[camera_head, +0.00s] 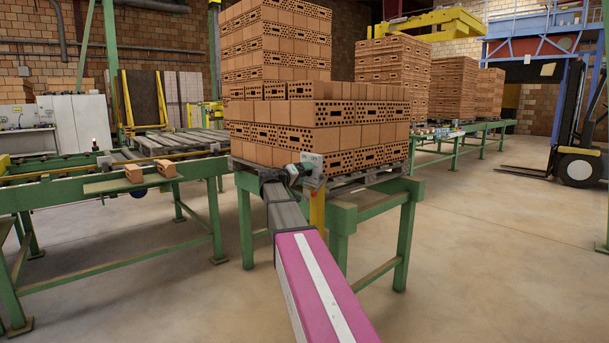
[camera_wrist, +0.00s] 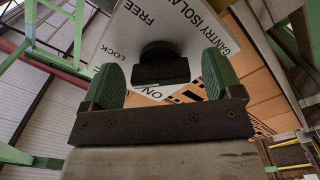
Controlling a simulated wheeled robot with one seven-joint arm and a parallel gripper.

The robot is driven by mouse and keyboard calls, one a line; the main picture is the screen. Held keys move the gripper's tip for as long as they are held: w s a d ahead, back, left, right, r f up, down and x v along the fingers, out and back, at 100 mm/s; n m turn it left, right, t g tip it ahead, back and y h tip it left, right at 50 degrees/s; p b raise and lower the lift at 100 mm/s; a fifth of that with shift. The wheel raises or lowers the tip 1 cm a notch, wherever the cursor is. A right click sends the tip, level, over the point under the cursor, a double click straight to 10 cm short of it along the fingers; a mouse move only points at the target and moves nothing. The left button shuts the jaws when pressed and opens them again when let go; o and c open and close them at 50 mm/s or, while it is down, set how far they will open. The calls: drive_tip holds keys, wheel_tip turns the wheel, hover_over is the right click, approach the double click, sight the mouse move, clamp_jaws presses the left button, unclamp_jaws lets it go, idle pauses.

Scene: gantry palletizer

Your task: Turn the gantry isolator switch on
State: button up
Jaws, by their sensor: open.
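The gantry isolator panel (camera_wrist: 195,25) is a pale plate lettered GANTRY ISOLA…, FREE, LOCK and ON, partly cut off and partly covered. Its black knob (camera_wrist: 160,66) has a bar grip that lies level across the wrist picture. The ON mark shows just below the bar. Which mark the knob points to I cannot tell. My gripper (camera_wrist: 161,80) is open, its green pads left and right of the knob with gaps on both sides. In the head view the small panel (camera_head: 312,160) sits on a yellow post (camera_head: 317,207), with my gripper (camera_head: 293,172) at its left.
Bricks (camera_head: 330,135) are stacked on a pallet close behind the panel, on a green-framed conveyor (camera_head: 405,235). Another green conveyor (camera_head: 120,265) with two loose bricks (camera_head: 148,171) stands left. A forklift (camera_head: 575,150) is at far right. Floor is clear at front right.

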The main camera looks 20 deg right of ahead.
drive_tip(key=shift+w+d, duration=0.15)
drive_tip(key=shift+d, duration=0.3)
drive_tip(key=c, duration=0.9)
